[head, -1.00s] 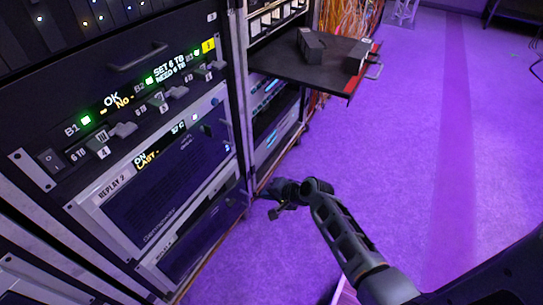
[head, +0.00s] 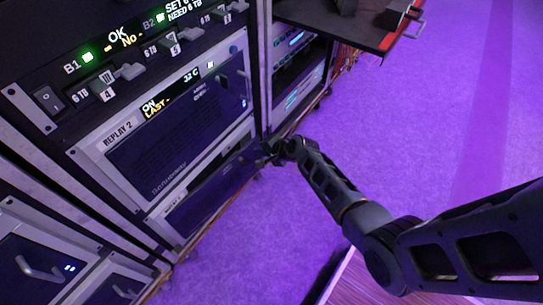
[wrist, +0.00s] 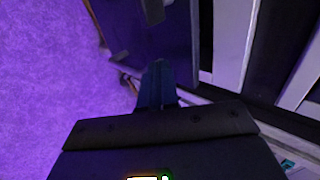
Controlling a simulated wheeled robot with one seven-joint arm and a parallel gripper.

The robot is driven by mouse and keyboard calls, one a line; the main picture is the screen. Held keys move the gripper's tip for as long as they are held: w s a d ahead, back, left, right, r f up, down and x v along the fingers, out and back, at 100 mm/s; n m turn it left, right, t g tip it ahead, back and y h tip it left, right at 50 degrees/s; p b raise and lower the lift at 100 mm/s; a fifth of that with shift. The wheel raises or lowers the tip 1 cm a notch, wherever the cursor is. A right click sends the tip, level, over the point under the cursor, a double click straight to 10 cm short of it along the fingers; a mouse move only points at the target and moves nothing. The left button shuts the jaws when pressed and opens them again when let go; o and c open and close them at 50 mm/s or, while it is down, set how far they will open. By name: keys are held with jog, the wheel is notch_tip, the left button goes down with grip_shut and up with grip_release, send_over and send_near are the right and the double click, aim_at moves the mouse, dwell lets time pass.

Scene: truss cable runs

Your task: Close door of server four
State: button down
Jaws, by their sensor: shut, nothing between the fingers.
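The lowest unit in the middle rack has a dark blue front door (head: 215,192), below the unit labelled REPLAY 2. Its own label is too small to read, so I cannot confirm its number. The door appears partly open, with a dark gap above and behind it. My gripper (head: 268,159) is at the door's right end, low near the floor, with closed fingers. In the wrist view the closed fingers (wrist: 157,82) point at a dark blue panel (wrist: 135,35) that seems to be this door, with a handle (wrist: 152,11) at the top. Contact cannot be told.
REPLAY 2 (head: 175,135) sits above, its front closed. A pulled-out black shelf (head: 340,25) juts from the right rack above my arm. More units with handles (head: 40,265) stand at lower left. The purple floor (head: 430,130) on the right is open.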

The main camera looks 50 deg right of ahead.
jog(key=shift+w, duration=0.55)
